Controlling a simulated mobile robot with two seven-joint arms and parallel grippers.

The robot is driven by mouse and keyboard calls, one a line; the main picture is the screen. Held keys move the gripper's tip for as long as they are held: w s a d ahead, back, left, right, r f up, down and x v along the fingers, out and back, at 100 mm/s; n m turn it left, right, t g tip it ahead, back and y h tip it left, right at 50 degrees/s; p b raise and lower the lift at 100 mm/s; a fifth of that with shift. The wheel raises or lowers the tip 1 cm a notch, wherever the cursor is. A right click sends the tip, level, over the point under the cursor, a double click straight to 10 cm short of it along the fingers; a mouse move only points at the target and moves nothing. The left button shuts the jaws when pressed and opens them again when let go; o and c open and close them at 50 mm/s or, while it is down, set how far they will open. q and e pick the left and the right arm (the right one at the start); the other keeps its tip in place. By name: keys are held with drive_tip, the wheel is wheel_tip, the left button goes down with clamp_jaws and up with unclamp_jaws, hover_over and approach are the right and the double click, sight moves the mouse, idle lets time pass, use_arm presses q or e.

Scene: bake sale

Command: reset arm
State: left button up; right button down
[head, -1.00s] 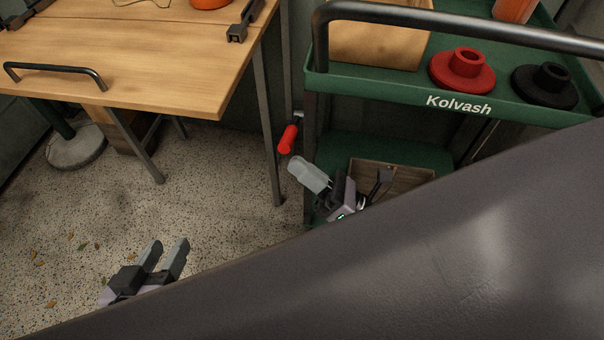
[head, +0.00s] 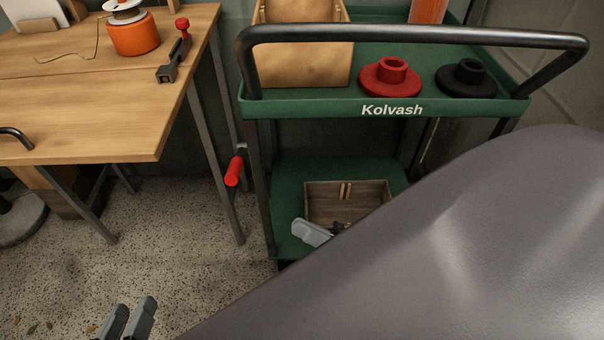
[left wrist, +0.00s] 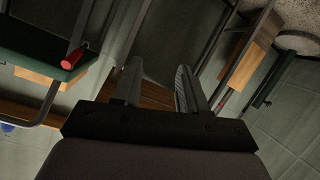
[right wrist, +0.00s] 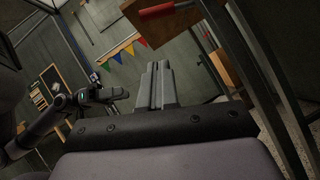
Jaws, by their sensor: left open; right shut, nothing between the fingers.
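My left gripper (head: 128,320) shows at the bottom left of the head view, low over the speckled floor, with its two grey fingers apart. In the left wrist view its fingers (left wrist: 158,88) are spread with nothing between them. My right gripper (head: 311,233) shows in the head view in front of the green cart's lower shelf, partly hidden behind my own dark body. In the right wrist view its fingers (right wrist: 157,85) are closed together and hold nothing.
A green cart (head: 445,108) carries a red spool (head: 390,78), a black spool (head: 466,78) and a wooden box (head: 300,62). A wooden crate (head: 375,190) sits on its lower shelf. A wooden table (head: 90,110) stands left, holding an orange spool (head: 134,36). Open floor lies below.

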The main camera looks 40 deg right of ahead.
idle(0.3)
wheel_tip(320, 180, up, 12)
drive_tip(key=w+d+m+h+p, duration=0.1)
drive_tip(key=w+m+h+p, duration=0.2)
drive_tip(key=m+h+p, duration=1.2)
use_arm(q)
drive_tip(key=s+a+r+y+p, duration=0.2)
drive_tip(key=a+r+p, duration=0.3)
drive_tip(key=r+p, duration=0.2)
drive_tip(key=s+a+r+g+y+p, duration=0.1)
drive_tip(key=s+a+r+y+p, duration=0.1)
drive_tip(key=a+r+p, duration=0.3)
wheel_tip(320, 180, up, 3)
drive_tip(key=y+p, duration=0.1)
drive_tip(key=p, duration=0.3)
drive_tip(key=shift+s+a+r, duration=0.15)
drive_tip(key=shift+s+a, duration=0.05)
drive_tip(key=shift+s, duration=0.15)
use_arm(e)
drive_tip(key=s+a+r+m+g, duration=0.1)
drive_tip(key=s+r+m+g, duration=0.2)
drive_tip(key=m, duration=0.8)
drive_tip(key=s+a+r+m+g+y, duration=0.1)
drive_tip(key=s+r+m+g, duration=0.3)
drive_tip(key=m, duration=0.6)
drive_tip(key=shift+r+m+g, duration=0.3)
drive_tip(key=shift+m, duration=0.1)
